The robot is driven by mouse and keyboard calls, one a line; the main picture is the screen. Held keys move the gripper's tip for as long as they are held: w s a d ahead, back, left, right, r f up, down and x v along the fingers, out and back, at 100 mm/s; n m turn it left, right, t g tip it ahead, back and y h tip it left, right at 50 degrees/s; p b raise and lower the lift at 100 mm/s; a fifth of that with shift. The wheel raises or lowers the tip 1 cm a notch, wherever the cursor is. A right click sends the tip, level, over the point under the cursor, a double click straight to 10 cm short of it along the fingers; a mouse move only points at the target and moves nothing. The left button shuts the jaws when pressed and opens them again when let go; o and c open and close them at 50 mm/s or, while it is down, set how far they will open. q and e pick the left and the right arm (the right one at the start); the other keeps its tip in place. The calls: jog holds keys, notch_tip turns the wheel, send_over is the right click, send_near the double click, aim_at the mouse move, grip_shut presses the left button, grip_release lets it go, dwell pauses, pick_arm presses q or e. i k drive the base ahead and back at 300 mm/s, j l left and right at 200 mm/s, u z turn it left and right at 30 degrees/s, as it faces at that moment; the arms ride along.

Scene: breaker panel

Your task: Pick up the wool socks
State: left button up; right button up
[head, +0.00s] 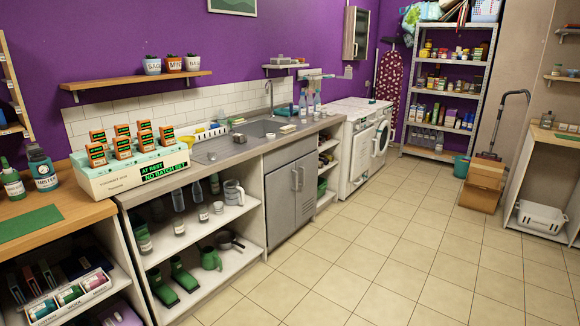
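A small white tray (42,309) sits on the shelf under the wooden counter at the lower left. It holds rolled items: a teal one (42,308), a green one (69,294) and a purple one (94,281). The tray's front carries small labels, and the middle one seems to read WOOL, below the green roll. The print is too small to be sure. Neither of my grippers is in view.
The wooden counter (90,212) overhangs the shelf, with upright dividers behind the tray. A white shelf unit (228,226) with green boots (186,274) stands to its right. The tiled floor (380,260) is clear in the middle and front.

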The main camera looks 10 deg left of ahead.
aim_at(240, 139)
jog(key=i+j+u, duration=0.1)
jog(key=i+u, duration=0.4)
jog(key=i+l+u, duration=0.1)
jog(key=i+u, duration=0.35)
